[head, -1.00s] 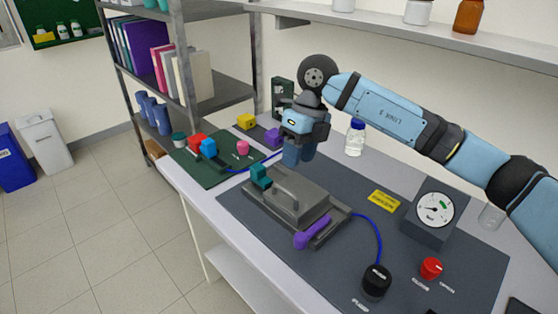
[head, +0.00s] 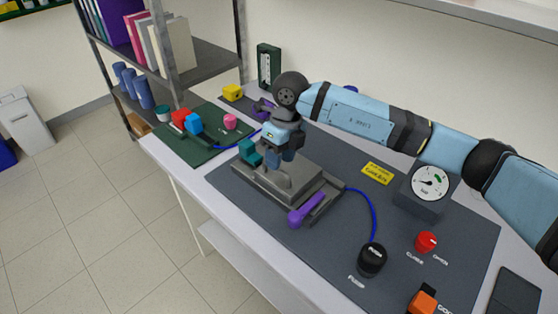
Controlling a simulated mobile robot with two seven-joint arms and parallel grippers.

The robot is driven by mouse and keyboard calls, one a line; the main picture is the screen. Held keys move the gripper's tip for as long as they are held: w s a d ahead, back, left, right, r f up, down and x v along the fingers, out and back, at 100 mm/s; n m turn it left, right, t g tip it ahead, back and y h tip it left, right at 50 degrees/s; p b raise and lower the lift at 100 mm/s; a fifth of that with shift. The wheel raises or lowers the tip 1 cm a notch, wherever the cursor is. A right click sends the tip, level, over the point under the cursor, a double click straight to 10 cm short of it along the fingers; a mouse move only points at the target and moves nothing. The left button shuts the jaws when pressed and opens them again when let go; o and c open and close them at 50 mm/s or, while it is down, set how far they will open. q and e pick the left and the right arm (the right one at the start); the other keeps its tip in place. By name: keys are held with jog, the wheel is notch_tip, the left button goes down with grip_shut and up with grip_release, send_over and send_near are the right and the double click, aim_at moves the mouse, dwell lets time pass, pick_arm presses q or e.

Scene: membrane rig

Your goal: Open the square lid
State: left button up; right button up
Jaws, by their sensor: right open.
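My right gripper (head: 287,156) is open, pointing down just above or at the far end of the handle. Its fingertips overlap the handle in the picture, so I cannot tell whether they touch it. My left gripper is not in view.
A gauge box (head: 428,188), a red knob (head: 426,242) and a black pump knob (head: 372,259) stand to the right. A blue tube (head: 374,213) runs from the rig to the pump. A green mat (head: 196,153) with small coloured parts lies at the left. A shelf rack stands behind.

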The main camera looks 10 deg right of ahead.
jog(key=shift+a+f, duration=0.15)
jog(key=shift+f, duration=0.9)
grip_shut()
